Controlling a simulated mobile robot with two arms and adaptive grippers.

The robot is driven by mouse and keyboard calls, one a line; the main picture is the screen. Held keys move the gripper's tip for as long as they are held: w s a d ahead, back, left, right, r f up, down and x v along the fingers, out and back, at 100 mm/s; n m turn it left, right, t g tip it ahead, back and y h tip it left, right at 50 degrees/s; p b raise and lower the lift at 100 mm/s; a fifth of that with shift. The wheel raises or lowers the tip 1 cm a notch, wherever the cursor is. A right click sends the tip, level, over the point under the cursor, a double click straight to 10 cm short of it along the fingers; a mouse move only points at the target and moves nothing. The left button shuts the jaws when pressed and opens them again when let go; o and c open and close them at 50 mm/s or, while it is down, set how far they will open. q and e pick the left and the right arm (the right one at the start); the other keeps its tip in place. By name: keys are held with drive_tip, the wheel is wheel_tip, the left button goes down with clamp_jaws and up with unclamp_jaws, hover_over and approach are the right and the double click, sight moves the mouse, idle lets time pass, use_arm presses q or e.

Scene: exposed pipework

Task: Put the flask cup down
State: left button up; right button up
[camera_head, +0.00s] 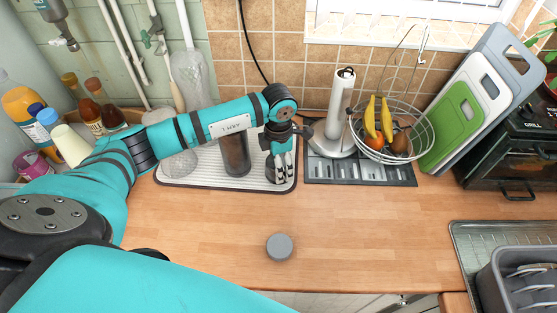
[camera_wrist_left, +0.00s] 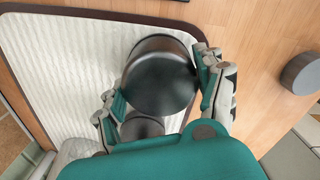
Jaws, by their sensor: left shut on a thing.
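My left gripper (camera_head: 283,168) is over the right part of the white ribbed tray (camera_head: 205,182). Its fingers are closed around the dark flask cup (camera_wrist_left: 160,85), which shows as a wide round shape between them in the left wrist view. In the head view the cup is mostly hidden behind the fingers, and I cannot tell whether it touches the tray. A dark cylinder, likely the flask body (camera_head: 235,155), stands upright on the tray just left of the gripper. A grey round lid-like piece (camera_head: 279,247) lies on the wooden counter; it also shows in the left wrist view (camera_wrist_left: 302,74). My right gripper is not in view.
A paper towel holder (camera_head: 340,105) and a wire fruit basket (camera_head: 418,140) stand to the right over a grey mat (camera_head: 350,173). Chopping boards (camera_head: 457,125) lean farther right. Bottles (camera_head: 103,105) crowd the left. The counter front (camera_head: 370,225) is mostly clear.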

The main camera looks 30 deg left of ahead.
use_arm(q)
drive_tip(key=o, duration=0.8)
drive_tip(key=shift+f, duration=0.15)
drive_tip(key=o, duration=0.5)
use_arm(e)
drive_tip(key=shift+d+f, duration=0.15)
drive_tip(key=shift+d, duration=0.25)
use_arm(q)
drive_tip(key=shift+r, duration=0.35)
wheel_tip(320, 180, up, 10)
drive_tip(key=b, duration=0.4)
drive_tip(key=shift+r, duration=0.9)
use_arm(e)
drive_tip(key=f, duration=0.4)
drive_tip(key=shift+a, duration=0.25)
